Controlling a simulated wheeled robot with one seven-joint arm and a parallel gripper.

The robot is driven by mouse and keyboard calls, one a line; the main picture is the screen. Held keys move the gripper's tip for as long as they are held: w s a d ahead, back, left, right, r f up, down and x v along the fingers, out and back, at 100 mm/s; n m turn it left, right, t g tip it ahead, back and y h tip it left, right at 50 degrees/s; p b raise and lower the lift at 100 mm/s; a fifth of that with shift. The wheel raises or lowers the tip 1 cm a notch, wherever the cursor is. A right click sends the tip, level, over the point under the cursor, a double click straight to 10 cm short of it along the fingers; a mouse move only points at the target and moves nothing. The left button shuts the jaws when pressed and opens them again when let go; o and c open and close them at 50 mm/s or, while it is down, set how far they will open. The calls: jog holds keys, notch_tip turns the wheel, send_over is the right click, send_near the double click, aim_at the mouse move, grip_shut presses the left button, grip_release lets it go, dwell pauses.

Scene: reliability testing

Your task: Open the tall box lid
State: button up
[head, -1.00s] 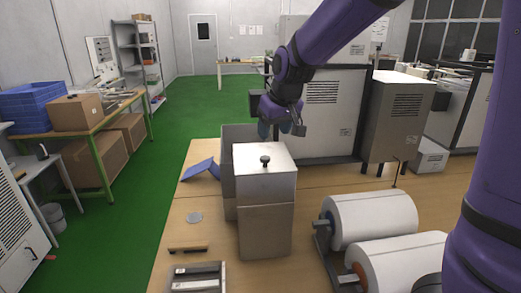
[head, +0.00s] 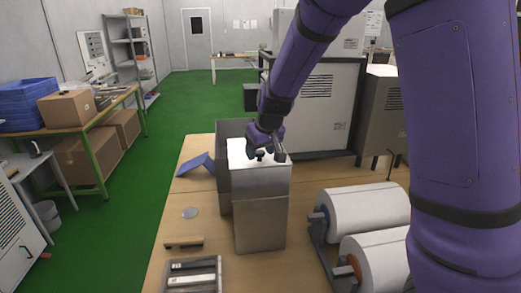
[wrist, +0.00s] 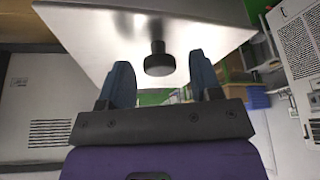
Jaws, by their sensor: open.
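The tall box (head: 260,221) is a grey metal box standing upright on the wooden table. Its pale metal lid (head: 241,159) lies flat and closed on top, with a small black knob in the middle. In the wrist view, the lid (wrist: 105,38) fills the upper part and the black knob (wrist: 159,60) shows between my two blue fingertips. My gripper (head: 266,152) is at the lid top, close to the knob. In the wrist view my gripper (wrist: 162,82) is open, its fingers on either side of the knob with gaps. Whether the knob lies fully within finger depth is unclear.
A darker grey panel or box (head: 223,180) stands right behind and left of the tall box. Two white rollers (head: 368,216) are at the right. A slotted tray (head: 191,276), a grey disc (head: 190,213) and a blue angled piece (head: 196,164) lie on the left of the table.

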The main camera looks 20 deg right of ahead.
grip_shut()
jog(key=shift+r, duration=0.15)
